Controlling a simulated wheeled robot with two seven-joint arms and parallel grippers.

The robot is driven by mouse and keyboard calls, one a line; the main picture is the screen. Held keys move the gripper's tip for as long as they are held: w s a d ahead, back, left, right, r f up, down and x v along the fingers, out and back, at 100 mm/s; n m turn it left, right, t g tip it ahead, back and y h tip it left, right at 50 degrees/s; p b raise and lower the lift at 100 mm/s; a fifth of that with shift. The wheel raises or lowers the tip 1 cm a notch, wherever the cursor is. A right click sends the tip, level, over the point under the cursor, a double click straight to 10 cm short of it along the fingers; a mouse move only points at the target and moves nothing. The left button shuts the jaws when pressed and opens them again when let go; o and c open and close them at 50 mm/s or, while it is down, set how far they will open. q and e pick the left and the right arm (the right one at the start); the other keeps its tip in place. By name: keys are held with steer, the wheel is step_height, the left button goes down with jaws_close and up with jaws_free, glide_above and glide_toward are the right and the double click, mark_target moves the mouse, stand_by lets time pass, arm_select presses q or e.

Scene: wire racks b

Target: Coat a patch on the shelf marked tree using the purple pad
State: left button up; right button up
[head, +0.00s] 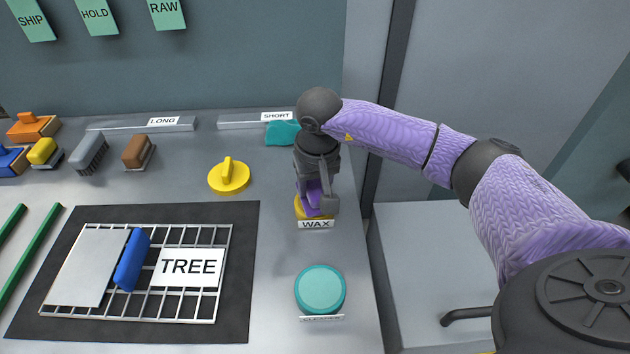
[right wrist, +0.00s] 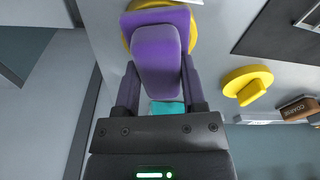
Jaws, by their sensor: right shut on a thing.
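My right gripper (head: 316,192) is shut on the purple pad (head: 313,205), at a round yellow tin (head: 298,206) labelled WAX. The right wrist view shows the purple pad (right wrist: 157,58) between my fingers, over the yellow tin (right wrist: 126,38); I cannot tell whether the pad touches what is inside. The shelf marked TREE (head: 160,307) is a wire rack on a dark mat, left of my gripper. A pale grey plate (head: 88,266) covers its left part and a blue bar (head: 132,260) lies beside it. My left gripper is not in view.
A teal round tin (head: 320,289) with a label stands nearer the front. A yellow knobbed disc (head: 229,177) lies between rack and wall. Several brushes and blocks, including a brown one (head: 138,151), stand at the back left. Green rods (head: 30,255) lie at the left edge.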

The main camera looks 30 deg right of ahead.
mark_target(314, 181)
steer(key=shift+f, duration=0.4)
steer(key=shift+b, duration=0.3)
steer(key=shift+f, duration=0.1)
stand_by(0.5)
stand_by(0.4)
steer(key=shift+r, duration=0.35)
step_height(314, 181, up, 6)
steer(key=p, duration=0.4)
steer(key=shift+r+p, duration=0.25)
steer(key=shift+p, duration=0.1)
steer(key=shift+f, duration=0.1)
